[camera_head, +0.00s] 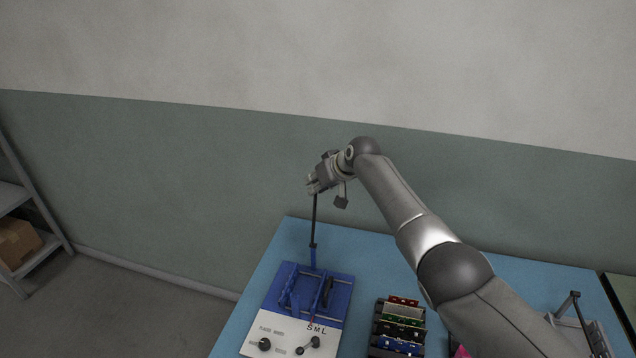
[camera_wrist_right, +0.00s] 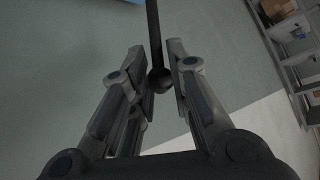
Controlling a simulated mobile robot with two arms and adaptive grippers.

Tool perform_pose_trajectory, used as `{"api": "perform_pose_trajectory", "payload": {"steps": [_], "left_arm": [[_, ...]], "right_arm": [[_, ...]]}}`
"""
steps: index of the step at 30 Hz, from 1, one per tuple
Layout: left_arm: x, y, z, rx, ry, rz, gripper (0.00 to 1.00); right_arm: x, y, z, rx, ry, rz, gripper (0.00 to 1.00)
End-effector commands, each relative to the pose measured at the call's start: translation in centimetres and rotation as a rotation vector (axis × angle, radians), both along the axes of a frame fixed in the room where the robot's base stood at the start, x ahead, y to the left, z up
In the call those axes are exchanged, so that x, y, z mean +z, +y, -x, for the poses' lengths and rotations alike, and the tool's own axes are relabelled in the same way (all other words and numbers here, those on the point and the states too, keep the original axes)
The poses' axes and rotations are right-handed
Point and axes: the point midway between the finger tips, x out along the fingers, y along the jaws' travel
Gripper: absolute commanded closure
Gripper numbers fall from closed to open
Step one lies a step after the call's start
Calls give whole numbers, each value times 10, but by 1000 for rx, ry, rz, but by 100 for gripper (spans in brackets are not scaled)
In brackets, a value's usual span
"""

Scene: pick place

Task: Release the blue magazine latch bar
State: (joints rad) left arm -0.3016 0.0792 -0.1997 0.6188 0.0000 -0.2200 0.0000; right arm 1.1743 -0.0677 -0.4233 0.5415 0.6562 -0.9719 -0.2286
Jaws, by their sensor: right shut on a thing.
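The blue magazine (camera_head: 343,296) sits on the left part of the blue table, behind a white control panel. A thin bar (camera_head: 314,222) stands nearly upright at its back edge, dark along its upper length and blue at its foot. My right gripper (camera_head: 313,187) is at the top of this bar, shut on it. In the right wrist view the bar (camera_wrist_right: 154,30) ends in a dark ball between the fingers of my right gripper (camera_wrist_right: 158,58). My left gripper is not in view.
The white panel (camera_head: 262,331) has black knobs and the letters S M L. A dark rack (camera_head: 374,344) of coloured pieces stands to its right. A grey device with a lever (camera_head: 575,306) is at the table's right end. A shelf with a cardboard box (camera_head: 17,243) stands far left.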

Motion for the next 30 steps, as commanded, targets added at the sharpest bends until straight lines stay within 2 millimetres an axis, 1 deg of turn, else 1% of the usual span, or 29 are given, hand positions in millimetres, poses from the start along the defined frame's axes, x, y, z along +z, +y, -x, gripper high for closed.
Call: {"api": "perform_pose_trajectory", "payload": {"steps": [7,8,12,13,23,30], "left_arm": [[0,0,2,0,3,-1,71],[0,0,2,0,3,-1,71],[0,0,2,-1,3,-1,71],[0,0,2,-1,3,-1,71],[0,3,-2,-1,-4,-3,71],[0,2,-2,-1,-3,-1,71]], "right_arm": [[1,0,-1,-2,-7,-1,100],[1,0,-1,-2,-7,-1,79],[1,-1,-1,-2,-6,0,61],[1,-1,-1,-2,-6,0,58],[1,-1,-1,-3,-4,0,58],[9,-5,5,0,-5,-2,58]]}}
